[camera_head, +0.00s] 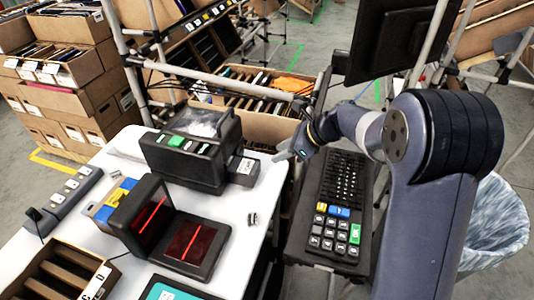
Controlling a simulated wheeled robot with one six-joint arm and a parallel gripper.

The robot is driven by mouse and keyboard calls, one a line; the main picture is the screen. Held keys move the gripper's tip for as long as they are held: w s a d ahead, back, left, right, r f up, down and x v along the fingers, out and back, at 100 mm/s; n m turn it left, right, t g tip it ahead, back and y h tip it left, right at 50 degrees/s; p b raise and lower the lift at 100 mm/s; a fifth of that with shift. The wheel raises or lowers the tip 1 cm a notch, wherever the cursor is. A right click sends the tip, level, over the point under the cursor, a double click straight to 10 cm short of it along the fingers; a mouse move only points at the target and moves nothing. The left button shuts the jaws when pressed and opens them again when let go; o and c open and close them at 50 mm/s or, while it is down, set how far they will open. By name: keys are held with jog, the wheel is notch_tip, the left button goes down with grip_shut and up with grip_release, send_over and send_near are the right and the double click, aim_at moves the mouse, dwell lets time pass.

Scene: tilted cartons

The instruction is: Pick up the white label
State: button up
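A small whitish piece that looks like the white label (246,167) shows at the right front of the black label printer (180,160) on the white table. It is too small to make out any print. My gripper (281,156) is just right of it, above the table's right edge, pointing left. A gap shows between the gripper tip and the whitish piece. The fingers are small and seen from the side, so their opening cannot be made out. I see nothing clearly held.
A scanner with red lines (188,248) stands in front of the printer. A small grey item (252,219) lies on the table (238,270). A keyboard and keypad (336,222) sit right, below my arm. A carton of files (265,127) and metal poles stand behind.

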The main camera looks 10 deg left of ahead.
aim_at(252, 165)
jog(key=p+x, duration=0.1)
jog(key=x, duration=0.9)
jog(key=shift+a+p, duration=0.3)
jog(key=shift+a, duration=0.05)
jog(key=c, duration=0.6)
jog(key=shift+r, duration=0.1)
